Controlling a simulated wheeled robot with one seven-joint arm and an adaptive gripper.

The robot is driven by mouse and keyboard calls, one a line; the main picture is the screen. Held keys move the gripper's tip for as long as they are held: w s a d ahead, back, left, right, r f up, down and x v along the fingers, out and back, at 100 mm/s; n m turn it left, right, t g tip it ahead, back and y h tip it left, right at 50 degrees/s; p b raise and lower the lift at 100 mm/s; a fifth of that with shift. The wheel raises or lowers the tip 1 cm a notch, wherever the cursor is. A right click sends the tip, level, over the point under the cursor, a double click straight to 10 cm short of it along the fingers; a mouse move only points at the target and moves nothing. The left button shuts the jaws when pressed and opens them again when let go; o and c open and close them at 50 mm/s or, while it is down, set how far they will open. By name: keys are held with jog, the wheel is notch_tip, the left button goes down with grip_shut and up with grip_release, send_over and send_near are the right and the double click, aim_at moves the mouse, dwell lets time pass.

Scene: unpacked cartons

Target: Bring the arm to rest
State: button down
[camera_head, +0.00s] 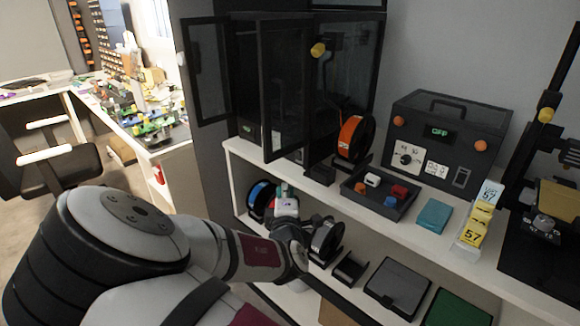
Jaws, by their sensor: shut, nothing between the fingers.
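My arm reaches from the lower left toward the white shelf unit (240,150). My gripper (314,222) is at its far end, just in front of the lower shelf and below the upper shelf's front edge. It is shut and I see nothing held in it. The fingertips are small and dark and hard to make out against the grey spool (328,240) beside them. I cannot tell whether they touch that spool.
The upper shelf carries an open-doored cabinet (285,85), an orange spool (353,137), a dark parts tray (378,195), a grey device (445,140) and a teal box (434,216). A blue spool (261,198) and grey bin (398,287) stand below. A chair (55,165) is left.

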jog(key=s+d+r+m+g+h+p, duration=0.1)
jog(key=s+d+m+g, duration=0.25)
jog(key=d+m, duration=0.2)
jog(key=s+d+r+m+g+h+p, duration=0.1)
jog(key=s+d+r+m+g, duration=0.1)
jog(key=d+m+g, duration=0.4)
jog(key=s+d+r+m+g+p, duration=0.1)
jog(key=s+d+r, duration=0.3)
jog(key=s, duration=0.7)
jog(key=s+d+r+m+g+p, duration=0.1)
jog(key=s+d+r+m, duration=0.2)
jog(key=s+r, duration=0.6)
jog(key=s+d+r+m+g+p, duration=0.1)
jog(key=s+d+r+m, duration=0.2)
jog(key=s, duration=1.2)
jog(key=d+r, duration=0.3)
jog(key=r, duration=0.1)
jog(key=shift+s+d+y+p, duration=0.2)
jog(key=shift+d+y+p, duration=0.1)
jog(key=shift+d+p, duration=0.1)
jog(key=shift+g, duration=0.25)
